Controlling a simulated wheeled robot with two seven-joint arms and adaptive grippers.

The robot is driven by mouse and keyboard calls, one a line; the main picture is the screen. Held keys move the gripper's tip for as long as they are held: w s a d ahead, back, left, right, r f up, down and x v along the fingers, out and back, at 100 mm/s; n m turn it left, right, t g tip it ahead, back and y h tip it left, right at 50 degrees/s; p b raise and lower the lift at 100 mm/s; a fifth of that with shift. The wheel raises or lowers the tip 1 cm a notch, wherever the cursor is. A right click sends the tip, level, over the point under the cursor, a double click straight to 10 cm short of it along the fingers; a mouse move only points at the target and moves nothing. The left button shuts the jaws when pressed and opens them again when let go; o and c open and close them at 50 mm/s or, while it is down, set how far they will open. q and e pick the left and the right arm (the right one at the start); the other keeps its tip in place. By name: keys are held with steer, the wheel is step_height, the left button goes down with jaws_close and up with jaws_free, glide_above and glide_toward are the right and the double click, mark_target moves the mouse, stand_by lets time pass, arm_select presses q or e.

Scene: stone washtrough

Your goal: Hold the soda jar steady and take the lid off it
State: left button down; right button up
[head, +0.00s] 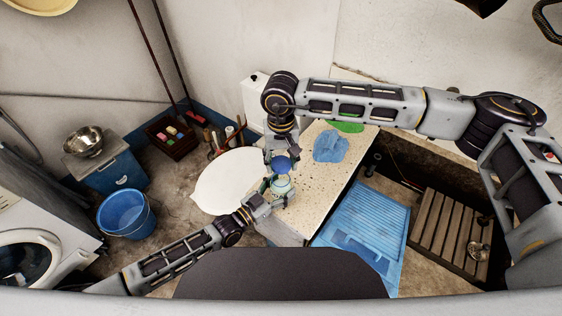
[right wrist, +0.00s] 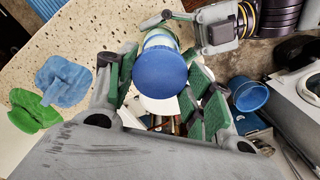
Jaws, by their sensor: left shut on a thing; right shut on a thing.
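The soda jar (head: 281,187) is pale green and glassy, upright beside the left edge of the speckled counter in the head view. Its blue lid (head: 282,165) is at its top; in the right wrist view the lid (right wrist: 162,72) faces the camera, with the jar (right wrist: 160,40) behind it. I cannot tell whether the lid is seated or slightly raised. My left gripper (head: 272,194) is shut on the jar body from the lower left. My right gripper (head: 281,156) comes from above and is shut on the lid, its green-padded fingers (right wrist: 160,92) on both sides.
A white oval surface (head: 228,182) lies left of the jar. A blue washboard (head: 365,225) and wooden slats (head: 448,235) are at right. A blue bucket (head: 126,214) stands at left.

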arm_select(q)
steer(key=shift+c, duration=1.1)
jaws_free()
steer(key=shift+s+a, duration=0.1)
steer(key=v, duration=1.1)
steer(key=shift+s+a, duration=0.2)
steer(key=shift+a, duration=0.05)
